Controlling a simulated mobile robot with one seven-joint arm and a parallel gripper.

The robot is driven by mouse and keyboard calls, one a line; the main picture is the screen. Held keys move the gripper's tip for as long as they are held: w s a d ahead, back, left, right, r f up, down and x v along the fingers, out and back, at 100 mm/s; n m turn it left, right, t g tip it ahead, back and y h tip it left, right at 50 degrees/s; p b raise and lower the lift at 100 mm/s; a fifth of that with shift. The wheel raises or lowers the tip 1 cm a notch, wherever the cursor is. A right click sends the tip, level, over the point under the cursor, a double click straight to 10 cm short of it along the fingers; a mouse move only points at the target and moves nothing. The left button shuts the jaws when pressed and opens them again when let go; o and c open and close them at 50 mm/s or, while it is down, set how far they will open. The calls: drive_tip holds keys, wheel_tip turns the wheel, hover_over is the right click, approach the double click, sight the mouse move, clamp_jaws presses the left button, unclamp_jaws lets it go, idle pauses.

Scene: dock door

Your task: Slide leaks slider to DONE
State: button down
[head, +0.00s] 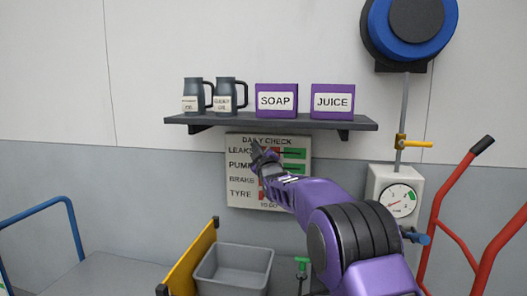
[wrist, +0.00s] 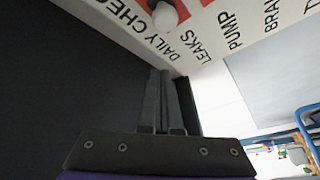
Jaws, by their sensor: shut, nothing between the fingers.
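The white daily check board (head: 238,192) hangs on the wall under the shelf, with rows LEAKS, PUMP, BRAKE and TYRE. Red shows beside the labels, and green bars show at the right of the LEAKS row (head: 294,154) and below it. The LEAKS slider's handle is not clear in the head view because my gripper (head: 261,152) is over that row. In the wrist view a round white knob (wrist: 165,16) with red behind it stands near the LEAKS lettering; I cannot tell its row for sure. My gripper's fingers (wrist: 165,74) are shut and empty, apart from that knob.
The dark shelf (head: 270,123) is just above the board, with two jugs, a SOAP box (head: 277,98) and a JUICE box (head: 332,99). A gauge box (head: 380,182) with a yellow lever is to the right. A grey bin (head: 232,270) stands below.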

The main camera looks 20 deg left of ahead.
drive_tip(key=shift+w+d+f, duration=0.95)
drive_tip(key=shift+w+f, duration=0.2)
drive_tip(key=shift+f, duration=0.05)
drive_tip(key=b, duration=0.3)
approach(293, 154)
drive_tip(key=w+a+r, duration=0.2)
drive_tip(key=a+r, duration=0.2)
drive_tip(key=shift+w+a+f, duration=0.1)
drive_tip(key=shift+w+f, duration=0.1)
